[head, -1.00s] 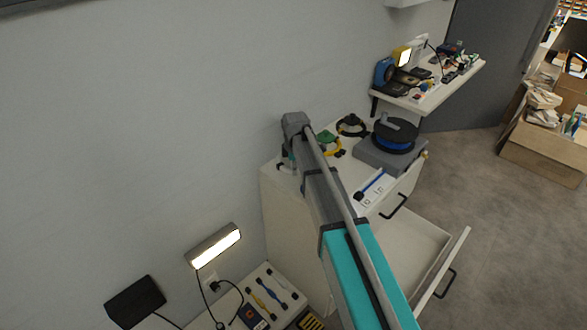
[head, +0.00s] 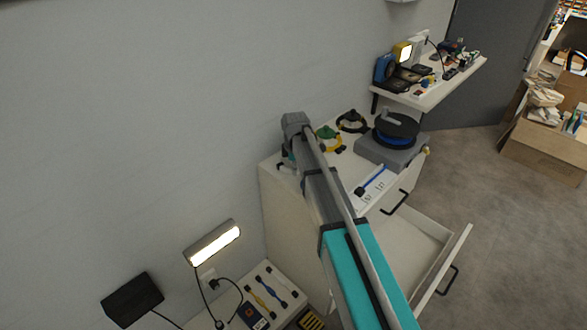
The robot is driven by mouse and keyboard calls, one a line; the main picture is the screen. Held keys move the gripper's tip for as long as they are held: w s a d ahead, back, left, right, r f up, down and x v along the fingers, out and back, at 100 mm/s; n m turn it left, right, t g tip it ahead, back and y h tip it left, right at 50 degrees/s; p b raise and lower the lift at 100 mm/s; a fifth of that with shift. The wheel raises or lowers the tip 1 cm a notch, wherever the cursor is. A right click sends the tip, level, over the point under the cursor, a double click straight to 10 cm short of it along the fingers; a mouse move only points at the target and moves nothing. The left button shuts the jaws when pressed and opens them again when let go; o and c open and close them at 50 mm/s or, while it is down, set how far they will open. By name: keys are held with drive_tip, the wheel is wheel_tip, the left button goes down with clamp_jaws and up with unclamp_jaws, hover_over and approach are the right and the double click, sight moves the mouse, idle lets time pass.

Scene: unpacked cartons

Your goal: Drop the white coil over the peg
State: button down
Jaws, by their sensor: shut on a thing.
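I cannot make out the white coil in the head view. My arm (head: 343,258) reaches up across the picture over a white drawer cabinet (head: 285,215). It covers part of the cabinet top, and I cannot see my gripper's fingertips or what is between them. I cannot pick out the peg with certainty either. On the cabinet top, right of the arm's far end, lie a yellow coil with a green part (head: 328,134) and a black coil (head: 352,121). A black and blue reel (head: 396,132) stands on a grey box (head: 387,154).
A blue-handled tool (head: 371,181) lies at the cabinet's front. An open drawer (head: 412,250) sticks out to the right. A wall shelf (head: 432,95) holds several devices. A lit lamp (head: 214,244) and a low table (head: 262,290) are at lower left. Cartons (head: 540,155) stand at far right; floor between is clear.

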drive_tip(key=shift+f, duration=0.25)
drive_tip(key=shift+c, duration=2)
unclamp_jaws()
